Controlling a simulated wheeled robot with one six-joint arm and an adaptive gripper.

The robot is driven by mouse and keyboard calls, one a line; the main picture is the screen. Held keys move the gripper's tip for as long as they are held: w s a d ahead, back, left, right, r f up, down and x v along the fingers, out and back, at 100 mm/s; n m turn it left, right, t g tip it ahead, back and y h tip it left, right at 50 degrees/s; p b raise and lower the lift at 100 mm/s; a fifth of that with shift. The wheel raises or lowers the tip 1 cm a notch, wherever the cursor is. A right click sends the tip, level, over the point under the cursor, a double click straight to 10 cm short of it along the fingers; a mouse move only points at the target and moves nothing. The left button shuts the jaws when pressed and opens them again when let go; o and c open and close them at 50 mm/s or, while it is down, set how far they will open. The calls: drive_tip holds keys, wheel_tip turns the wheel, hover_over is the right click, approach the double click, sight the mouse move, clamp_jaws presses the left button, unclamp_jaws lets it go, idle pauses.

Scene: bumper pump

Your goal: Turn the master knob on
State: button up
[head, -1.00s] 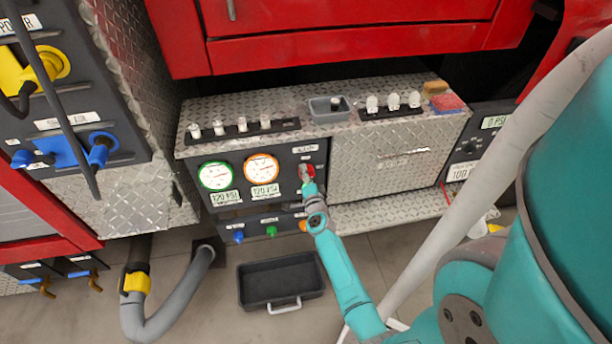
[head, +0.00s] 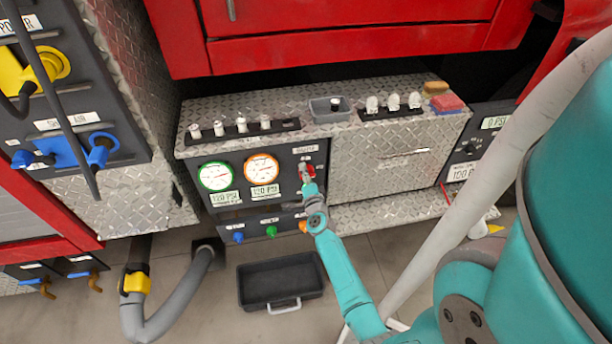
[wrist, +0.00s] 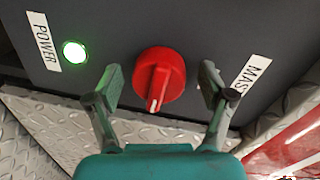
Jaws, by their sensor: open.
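The red master knob (wrist: 162,76) sits on a dark panel in the middle of the wrist view. Its raised grip ridge has a white mark at the end nearest my gripper. A label starting "MAS" (wrist: 250,75) is to its right, partly hidden by a finger. My gripper (wrist: 160,84) is open, with one finger on each side of the knob and visible gaps between. In the head view the knob (head: 311,171) shows as a little red beside my gripper (head: 306,175), which partly covers it.
A green light (wrist: 74,51) glows beside the "POWER" label (wrist: 43,41). Two gauges (head: 215,176) are left of the knob in the head view. Blue and green small knobs (head: 271,231) sit below. A black tray (head: 280,282) lies on the floor.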

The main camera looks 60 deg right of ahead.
drive_tip(key=shift+s+a, duration=0.1)
drive_tip(key=v, duration=1.1)
drive_tip(key=shift+s+a, duration=0.2)
drive_tip(key=shift+a, duration=0.15)
drive_tip(key=s+a+r+n+t+y, duration=0.25)
drive_tip(key=s+a+n, duration=0.3)
drive_tip(key=a, duration=0.55)
drive_tip(key=s+a+r+n+t+y, duration=0.1)
drive_tip(key=s+a+n+y, duration=0.4)
drive_tip(key=a, duration=0.6)
drive_tip(key=s+a+r+n+y, duration=0.5)
drive_tip(key=s+a+r+n, duration=0.7)
drive_tip(key=a+r+n, duration=0.1)
drive_tip(key=shift+s+a+r+n, duration=0.25)
drive_tip(key=shift+r+n, duration=0.25)
drive_tip(key=shift+n, duration=0.25)
drive_tip(key=shift+c, duration=0.3)
